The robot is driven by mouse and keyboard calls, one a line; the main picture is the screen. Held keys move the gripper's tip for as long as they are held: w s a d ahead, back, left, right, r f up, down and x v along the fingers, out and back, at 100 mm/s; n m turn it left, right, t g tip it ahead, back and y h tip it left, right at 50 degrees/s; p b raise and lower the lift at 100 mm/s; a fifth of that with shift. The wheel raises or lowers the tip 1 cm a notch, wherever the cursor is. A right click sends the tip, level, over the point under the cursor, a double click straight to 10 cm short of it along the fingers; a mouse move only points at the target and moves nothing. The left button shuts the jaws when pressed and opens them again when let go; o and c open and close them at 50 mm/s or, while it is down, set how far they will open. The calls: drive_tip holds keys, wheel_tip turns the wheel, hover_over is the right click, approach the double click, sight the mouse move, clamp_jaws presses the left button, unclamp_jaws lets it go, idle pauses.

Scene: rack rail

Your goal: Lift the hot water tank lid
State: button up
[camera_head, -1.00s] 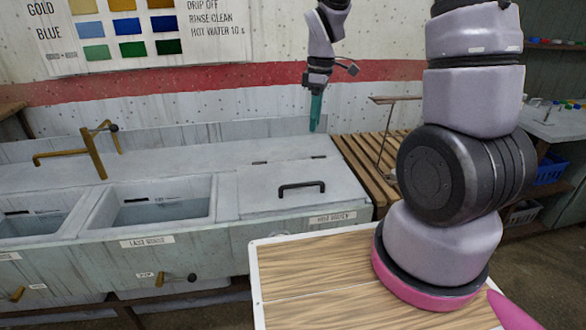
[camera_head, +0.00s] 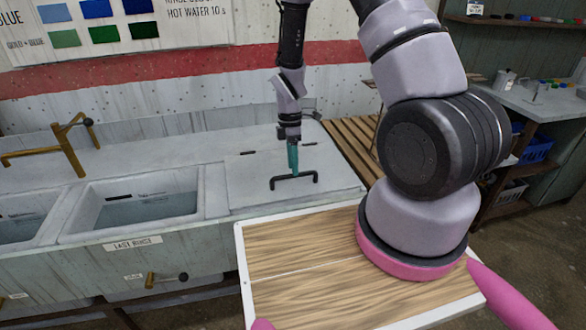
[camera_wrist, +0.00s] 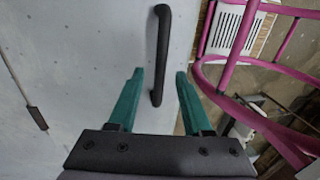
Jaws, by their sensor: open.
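The hot water tank lid (camera_head: 250,187) is a flat grey panel at the right end of the sink unit, lying closed. Its black bar handle (camera_head: 294,182) stands up from the lid near the front. My gripper (camera_head: 293,168) has teal fingers and hangs over the handle, seeming close to it in the head view. In the wrist view, my gripper (camera_wrist: 158,77) is open, and the handle (camera_wrist: 160,55) runs lengthwise in line with the gap between its fingers. The handle's near end shows between the fingertips. I cannot tell whether the fingers touch the handle or lid (camera_wrist: 85,50).
Open sink basins (camera_head: 135,207), one labelled last rinse, lie left of the lid, with a brass tap (camera_head: 65,148) behind. A slatted wooden rack (camera_head: 352,145) adjoins the lid's right side. My own wood-topped base is in front. A side counter (camera_head: 545,98) stands at right.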

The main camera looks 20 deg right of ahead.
drive_tip(key=shift+s+f, duration=0.2)
drive_tip(key=shift+f, duration=0.7)
clamp_jaws()
idle(0.9)
